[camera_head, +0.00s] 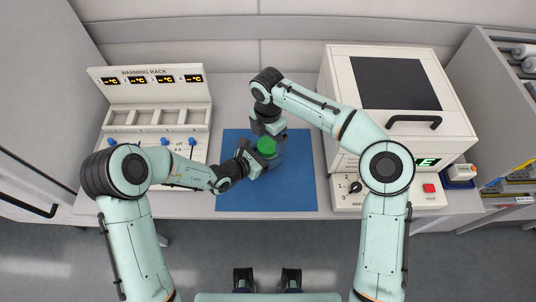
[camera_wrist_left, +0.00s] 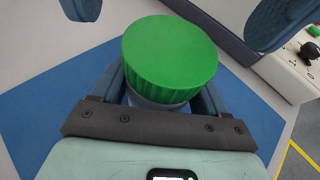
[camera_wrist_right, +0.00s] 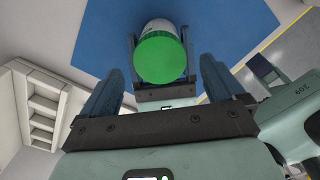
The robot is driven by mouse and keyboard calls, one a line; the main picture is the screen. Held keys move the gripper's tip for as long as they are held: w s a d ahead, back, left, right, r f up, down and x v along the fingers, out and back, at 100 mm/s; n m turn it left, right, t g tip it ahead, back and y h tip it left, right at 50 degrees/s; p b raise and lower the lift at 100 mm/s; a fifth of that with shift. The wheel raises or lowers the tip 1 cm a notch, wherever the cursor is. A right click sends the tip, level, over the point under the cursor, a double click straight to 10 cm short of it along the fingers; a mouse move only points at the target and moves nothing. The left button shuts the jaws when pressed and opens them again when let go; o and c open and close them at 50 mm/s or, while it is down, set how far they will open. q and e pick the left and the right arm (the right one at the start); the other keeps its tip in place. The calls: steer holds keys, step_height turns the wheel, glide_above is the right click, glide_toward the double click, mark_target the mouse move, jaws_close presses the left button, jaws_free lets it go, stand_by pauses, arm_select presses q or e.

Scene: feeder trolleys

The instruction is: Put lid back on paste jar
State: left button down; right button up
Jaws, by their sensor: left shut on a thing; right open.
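The paste jar (camera_wrist_left: 160,100) is pale, mostly hidden, with a ribbed green lid (camera_wrist_left: 170,55) on its top. The head view shows the lid (camera_head: 267,146) above the blue mat. My left gripper (camera_head: 258,158) is shut on the jar body, with a finger on each side below the lid. My right gripper (camera_head: 268,131) is open and empty just behind the lid. In the right wrist view the lid (camera_wrist_right: 160,60) appears between its spread fingers, with no clear contact. Whether the lid is fully seated cannot be told.
The blue mat (camera_head: 236,196) is otherwise clear. A warming rack (camera_head: 155,95) with empty slots stands at left. A white machine with a dark panel (camera_head: 394,83) and a handle stands at right. A grey shelf unit is at the far right.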

mark_target(268, 144)
steer(key=shift+f, duration=1.75)
steer(key=c, duration=1.1)
steer(key=m, duration=0.3)
steer(key=o, duration=1.2)
steer(key=shift+r, duration=2.3)
steer(key=shift+c, duration=0.5)
